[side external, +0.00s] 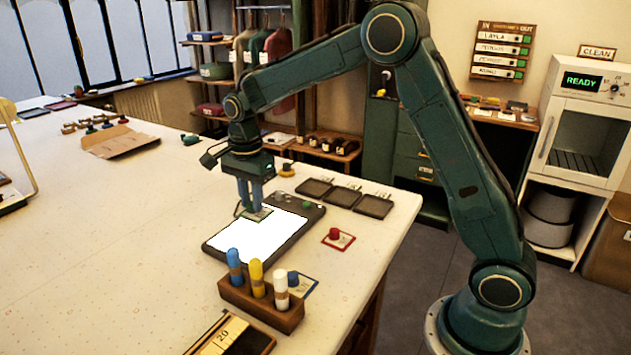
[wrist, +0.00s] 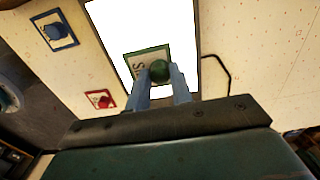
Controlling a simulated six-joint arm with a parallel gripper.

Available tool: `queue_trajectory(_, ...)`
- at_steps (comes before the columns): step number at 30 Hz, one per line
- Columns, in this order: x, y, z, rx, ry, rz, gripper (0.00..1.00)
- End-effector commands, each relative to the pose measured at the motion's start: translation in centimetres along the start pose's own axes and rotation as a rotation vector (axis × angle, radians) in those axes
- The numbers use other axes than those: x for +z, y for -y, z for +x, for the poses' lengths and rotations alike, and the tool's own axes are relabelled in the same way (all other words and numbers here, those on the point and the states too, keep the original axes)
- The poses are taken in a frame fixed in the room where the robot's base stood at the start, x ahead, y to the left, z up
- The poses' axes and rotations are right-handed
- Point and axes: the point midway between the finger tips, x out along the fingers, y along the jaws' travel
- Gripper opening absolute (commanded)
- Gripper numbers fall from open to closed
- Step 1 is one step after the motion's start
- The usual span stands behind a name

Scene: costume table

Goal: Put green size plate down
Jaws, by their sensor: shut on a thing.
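The green size plate (wrist: 135,65) is a small square with a green border, a pale face with dark lettering and a round green knob (wrist: 157,70). My gripper (wrist: 162,82) is shut on this knob. In the side external view my gripper (side external: 255,208) points down at the far end of the bright white panel (side external: 262,236), with the green plate (side external: 262,215) below its fingers. The panel is set in a dark frame. I cannot tell whether the plate touches the panel.
A red-knobbed plate (side external: 338,239) lies right of the panel. A blue-knobbed plate (side external: 302,285) lies behind a wooden block (side external: 262,302) holding blue, yellow and white sticks. Three dark square trays (side external: 343,196) sit beyond the panel. The table's left side has free room.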

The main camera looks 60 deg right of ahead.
Motion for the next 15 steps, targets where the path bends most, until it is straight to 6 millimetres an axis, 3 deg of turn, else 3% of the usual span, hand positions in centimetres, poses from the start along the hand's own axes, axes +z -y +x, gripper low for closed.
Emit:
queue_trajectory(8, 0.0, 0.0, 0.5, 0.001, 0.0, 0.0, 0.01)
queue_trajectory(15, 0.0, -0.1, 3.0, 0.004, 0.0, 0.0, 0.01)
